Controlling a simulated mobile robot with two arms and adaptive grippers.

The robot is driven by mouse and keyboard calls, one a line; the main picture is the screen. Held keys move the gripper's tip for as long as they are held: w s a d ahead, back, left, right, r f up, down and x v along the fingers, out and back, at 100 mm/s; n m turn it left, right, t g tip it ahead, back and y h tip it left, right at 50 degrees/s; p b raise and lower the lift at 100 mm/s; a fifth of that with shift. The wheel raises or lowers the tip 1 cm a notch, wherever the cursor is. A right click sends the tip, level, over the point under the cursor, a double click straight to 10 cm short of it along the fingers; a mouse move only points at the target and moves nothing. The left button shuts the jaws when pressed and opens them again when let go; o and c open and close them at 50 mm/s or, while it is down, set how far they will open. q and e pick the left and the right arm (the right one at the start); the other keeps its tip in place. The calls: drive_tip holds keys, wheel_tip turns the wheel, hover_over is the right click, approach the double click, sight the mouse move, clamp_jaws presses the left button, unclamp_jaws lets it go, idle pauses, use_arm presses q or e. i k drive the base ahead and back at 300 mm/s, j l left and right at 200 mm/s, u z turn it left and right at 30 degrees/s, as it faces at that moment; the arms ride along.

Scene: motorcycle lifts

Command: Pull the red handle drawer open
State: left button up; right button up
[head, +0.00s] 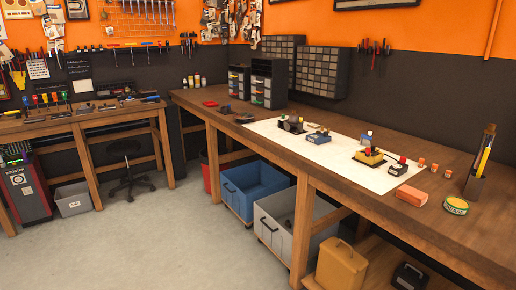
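Two small drawer units stand at the far end of the long wooden workbench: a shorter one (239,83) on the left and a taller dark one (269,80) beside it. Their drawer fronts are pale with small coloured handles. The handles are too small for me to tell surely which one is red. The drawers look shut. Neither of my grippers is in view.
The long workbench (400,212) runs along the right, with a white mat (345,163) carrying small parts. A blue bin (253,188) and grey bin (285,226) sit beneath it. A stool (130,170) stands at the left bench. The grey floor between is clear.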

sight(238, 95)
drive_tip(key=i+j+u, duration=0.35)
drive_tip(key=i, duration=0.45)
drive_tip(key=i+u, duration=0.35)
drive_tip(key=i, duration=0.45)
drive_tip(key=i+z, duration=0.1)
drive_tip(key=i, duration=0.35)
drive_tip(key=i+z, duration=0.15)
drive_tip(key=i, duration=0.3)
drive_tip(key=i+j+z, duration=0.1)
drive_tip(key=i, duration=0.35)
drive_tip(key=i+j+z, duration=0.1)
drive_tip(key=i, duration=0.35)
drive_tip(key=i+j+z, duration=0.15)
drive_tip(key=i+j, duration=0.15)
drive_tip(key=i, duration=0.15)
drive_tip(key=i+j+z, duration=0.3)
drive_tip(key=i, duration=0.25)
